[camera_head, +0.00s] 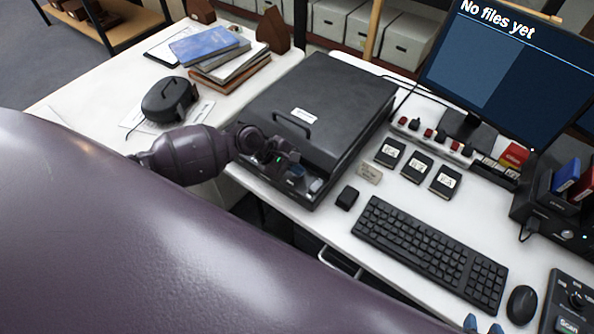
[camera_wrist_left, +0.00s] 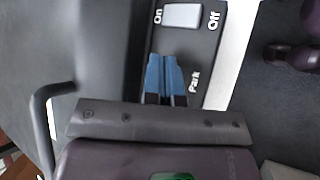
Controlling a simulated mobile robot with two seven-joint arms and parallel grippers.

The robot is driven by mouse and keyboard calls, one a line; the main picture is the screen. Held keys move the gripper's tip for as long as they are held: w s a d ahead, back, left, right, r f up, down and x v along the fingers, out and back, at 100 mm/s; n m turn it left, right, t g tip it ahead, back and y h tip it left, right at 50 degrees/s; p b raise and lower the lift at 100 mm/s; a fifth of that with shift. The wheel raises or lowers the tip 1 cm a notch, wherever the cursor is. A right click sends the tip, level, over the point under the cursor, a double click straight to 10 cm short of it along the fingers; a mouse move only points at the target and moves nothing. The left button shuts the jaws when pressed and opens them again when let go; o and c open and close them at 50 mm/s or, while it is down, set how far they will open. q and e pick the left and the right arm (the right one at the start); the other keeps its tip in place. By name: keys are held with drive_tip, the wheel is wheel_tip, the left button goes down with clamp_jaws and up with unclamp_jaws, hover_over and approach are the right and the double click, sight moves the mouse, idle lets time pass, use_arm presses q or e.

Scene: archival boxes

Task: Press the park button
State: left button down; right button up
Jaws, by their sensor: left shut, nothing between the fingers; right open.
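The black flatbed scanner (camera_head: 325,95) has its lid down, with a handle on top. Its front control strip shows in the left wrist view, with a pale rocker switch (camera_wrist_left: 182,15) between "On" and "Off" and a "Park" label (camera_wrist_left: 194,83) lower down. My left gripper (camera_head: 297,172) is over that strip, its blue fingertips (camera_wrist_left: 165,73) together and empty beside the label. The park button itself is hidden by the fingers; I cannot tell whether they touch it. My right gripper (camera_head: 482,325) shows only blue fingertips, spread apart, at the bottom edge of the head view.
A keyboard (camera_head: 430,252), mouse (camera_head: 521,304) and small black box (camera_head: 347,197) lie right of the scanner. Three labelled black cases stand behind the keyboard. The monitor (camera_head: 505,70) reads "No files yet". Books (camera_head: 205,45) lie on the left table.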

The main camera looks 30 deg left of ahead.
use_arm(q)
drive_tip(key=shift+r+p, duration=0.55)
drive_tip(key=shift+r, duration=0.1)
